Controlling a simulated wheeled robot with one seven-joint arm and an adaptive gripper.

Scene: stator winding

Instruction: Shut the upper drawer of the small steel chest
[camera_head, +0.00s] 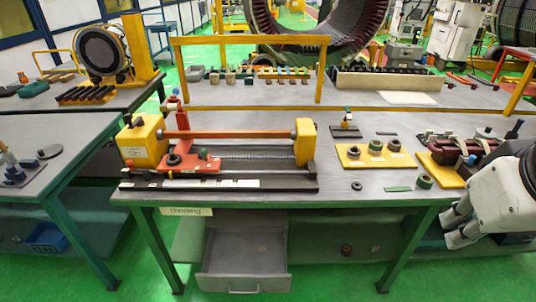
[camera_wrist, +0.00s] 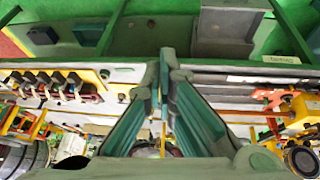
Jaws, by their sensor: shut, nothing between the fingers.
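A grey drawer (camera_head: 245,283) stands pulled out below the front edge of the workbench, at the lower middle of the head view. The drawer also shows in the wrist view (camera_wrist: 222,47), at the top right of centre. My gripper (camera_head: 452,228) is at the right by the bench's front edge, well apart from the drawer. Its fingers (camera_wrist: 166,72) are shut and empty.
The workbench (camera_head: 345,188) carries a yellow-and-red winding fixture (camera_head: 220,135) and a yellow plate with rings (camera_head: 375,157). A green table leg (camera_head: 405,250) stands between my gripper and the drawer. The green floor in front of the drawer is clear.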

